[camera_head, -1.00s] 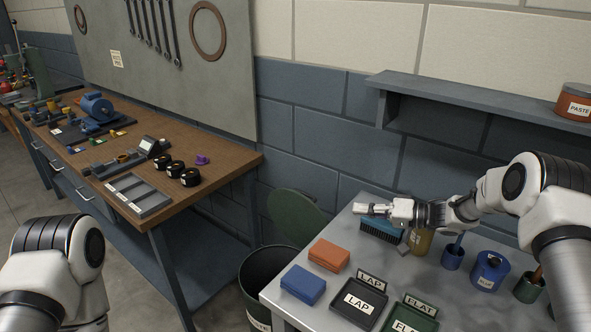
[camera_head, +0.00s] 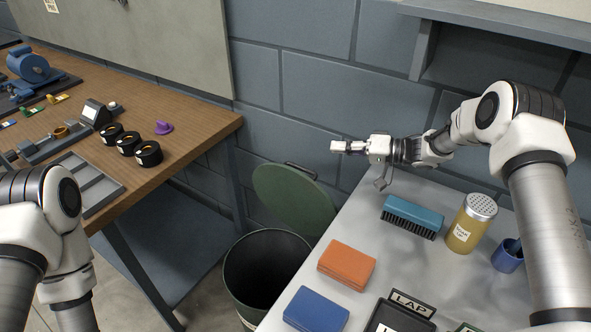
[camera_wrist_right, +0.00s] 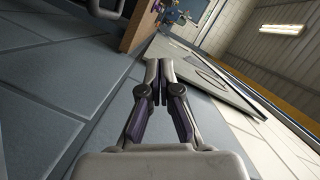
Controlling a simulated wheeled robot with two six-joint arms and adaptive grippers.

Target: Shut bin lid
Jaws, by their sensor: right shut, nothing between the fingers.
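The bin (camera_head: 231,279) stands on the floor between the wooden bench and the grey table, its dark opening facing up. Its round green lid (camera_head: 292,204) stands raised and tilted at the back of the bin, near the wall, with a dark handle (camera_head: 300,170) on its upper edge. My right gripper (camera_head: 338,147) is shut and empty, pointing left, above and to the right of the lid and apart from it. Its closed fingers also show in the right wrist view (camera_wrist_right: 159,66). My left arm shows at the lower left, but its gripper is out of view.
The grey table (camera_head: 408,262) holds an orange block (camera_head: 346,265), a blue block (camera_head: 316,310), a blue brush (camera_head: 412,217) and a yellow shaker (camera_head: 469,226). The wooden bench (camera_head: 205,118) is at left. A shelf (camera_head: 500,22) hangs at upper right.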

